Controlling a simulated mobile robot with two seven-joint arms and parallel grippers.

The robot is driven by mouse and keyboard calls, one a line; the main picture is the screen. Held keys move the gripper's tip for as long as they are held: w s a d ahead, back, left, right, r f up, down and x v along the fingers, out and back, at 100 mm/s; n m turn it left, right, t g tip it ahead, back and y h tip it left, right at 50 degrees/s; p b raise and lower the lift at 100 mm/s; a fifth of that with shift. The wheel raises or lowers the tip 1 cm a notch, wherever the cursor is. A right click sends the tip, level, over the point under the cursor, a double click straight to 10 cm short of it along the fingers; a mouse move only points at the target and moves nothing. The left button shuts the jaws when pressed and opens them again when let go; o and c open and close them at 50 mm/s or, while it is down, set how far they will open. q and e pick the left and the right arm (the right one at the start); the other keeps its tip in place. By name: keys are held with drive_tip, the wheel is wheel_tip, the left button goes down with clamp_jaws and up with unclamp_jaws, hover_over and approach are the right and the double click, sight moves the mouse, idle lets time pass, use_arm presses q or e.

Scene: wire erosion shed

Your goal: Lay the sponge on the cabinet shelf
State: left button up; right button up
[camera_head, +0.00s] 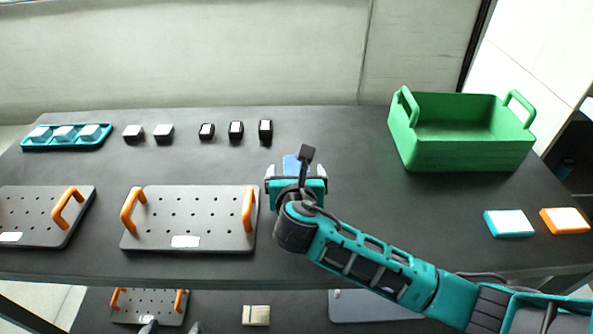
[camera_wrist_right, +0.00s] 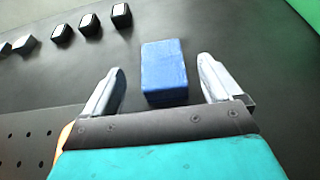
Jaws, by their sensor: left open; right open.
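A blue block (camera_wrist_right: 165,72), which looks like the sponge, lies on the dark tabletop. In the head view only a bit of its blue top (camera_head: 292,164) shows behind my right gripper (camera_head: 296,176). In the right wrist view my right gripper (camera_wrist_right: 160,80) is open, with one finger on each side of the block and a gap on both sides. My left gripper (camera_head: 172,328) shows only as two grey, parted fingertips at the bottom edge of the head view. A dark opening by a white panel (camera_head: 570,152) at the right edge may be the cabinet; its shelf cannot be made out.
A green crate (camera_head: 465,155) stands at the back right. A teal box (camera_head: 509,224) and an orange box (camera_head: 565,221) lie in front of it. Grey perforated plates (camera_head: 188,222) with orange handles and several small black blocks (camera_head: 236,131) are on the left. A pale block (camera_head: 256,315) lies below.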

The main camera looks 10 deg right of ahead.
sight(297, 167)
drive_tip(key=shift+f+x, duration=0.1)
drive_tip(key=shift+x, duration=1.45)
drive_tip(key=shift+f+x, duration=0.15)
drive_tip(key=shift+x, duration=1.45)
drive_tip(key=shift+s, duration=0.15)
drive_tip(key=c, duration=1.1)
drive_tip(key=shift+r, duration=0.1)
wheel_tip(297, 167, up, 19)
drive_tip(key=s+d+f+y, duration=0.1)
drive_tip(key=s+d+f, duration=0.1)
drive_tip(key=s, duration=0.3)
drive_tip(key=s+d+f+n+y, duration=0.1)
drive_tip(key=s+d+f, duration=0.2)
drive_tip(key=s, duration=0.2)
drive_tip(key=s+d+f+n, duration=0.1)
drive_tip(key=s+d+f, duration=0.1)
drive_tip(key=s, duration=0.4)
drive_tip(key=shift+d+f+y, duration=0.25)
drive_tip(key=shift+f+y, duration=0.15)
